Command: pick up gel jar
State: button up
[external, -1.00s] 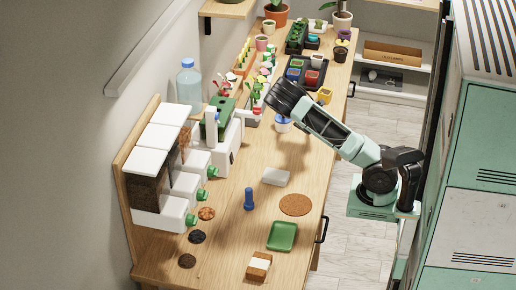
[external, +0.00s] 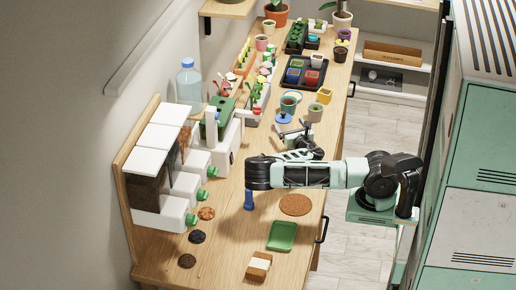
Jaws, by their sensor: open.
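A small round item with a blue top (external: 283,118), which I take to be the gel jar, stands on the wooden table near the pots. Its lower part is partly hidden. My gripper (external: 298,130) is small in the external view, just right of and nearer than the blue top. It is open, and I see nothing between its fingers. I cannot tell whether it touches the jar. My arm reaches left across the table from its base and folds back toward the gripper.
Teal (external: 289,105) and grey (external: 315,112) pots stand close behind and right. A green tray (external: 282,236) and cork mat (external: 296,205) lie in front. White dispensers (external: 188,188) line the left.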

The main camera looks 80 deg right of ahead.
aim_at(283, 117)
jog(key=shift+w+d+f, duration=0.45)
jog(key=shift+d+f, duration=0.1)
jog(key=shift+d, duration=0.15)
jog(key=p+x, duration=0.1)
jog(key=x, duration=0.5)
jog(key=shift+p, duration=0.3)
jog(key=shift+c, duration=0.3)
jog(key=c, duration=1.3)
